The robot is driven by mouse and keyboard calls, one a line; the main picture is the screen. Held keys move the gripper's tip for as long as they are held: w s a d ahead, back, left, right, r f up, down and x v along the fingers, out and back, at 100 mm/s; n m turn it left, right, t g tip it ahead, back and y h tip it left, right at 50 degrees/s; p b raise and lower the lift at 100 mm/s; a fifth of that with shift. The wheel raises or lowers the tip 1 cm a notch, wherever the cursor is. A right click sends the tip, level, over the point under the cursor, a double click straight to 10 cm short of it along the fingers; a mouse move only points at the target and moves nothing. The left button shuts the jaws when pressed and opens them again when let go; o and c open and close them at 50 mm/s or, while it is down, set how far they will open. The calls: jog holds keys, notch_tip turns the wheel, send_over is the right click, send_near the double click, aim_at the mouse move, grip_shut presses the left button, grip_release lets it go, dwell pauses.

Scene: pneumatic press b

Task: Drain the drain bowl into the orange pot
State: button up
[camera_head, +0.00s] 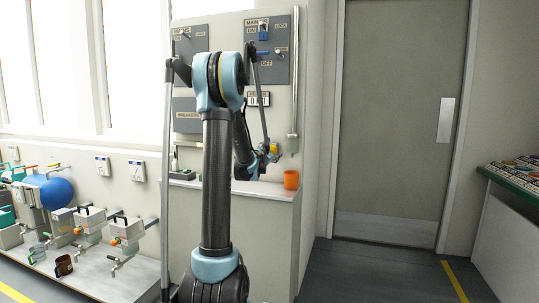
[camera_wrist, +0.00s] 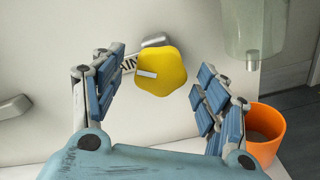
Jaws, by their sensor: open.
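The orange pot (camera_head: 291,180) stands upright on the white ledge, and it shows at the lower right in the wrist view (camera_wrist: 262,135). A clear bowl (camera_wrist: 252,30), which looks like the drain bowl, hangs above and slightly left of the pot. In the head view the bowl (camera_head: 293,144) sits at the foot of a vertical pipe. A yellow lobed knob (camera_wrist: 161,72) sticks out from the wall left of the bowl, before a partly hidden label ending in "AIN". My gripper (camera_wrist: 162,66) is open, its fingers on either side of the knob, without clear contact. The bowl's contents cannot be made out.
Grey switch panels (camera_head: 272,45) are on the wall above the ledge (camera_head: 262,190). A low bench (camera_head: 95,272) at left carries several valve units and mugs. A grey door (camera_head: 400,110) and a table with small items (camera_head: 525,172) are at right. The floor before the door is clear.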

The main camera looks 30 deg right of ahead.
jog(key=shift+w+d, duration=0.2)
jog(key=shift+d, duration=0.05)
jog(key=shift+c, duration=0.4)
jog(key=c, duration=1)
jog(key=shift+a, duration=0.1)
jog(key=shift+m, duration=0.4)
jog(key=m, duration=1.1)
jog(key=shift+s, duration=0.15)
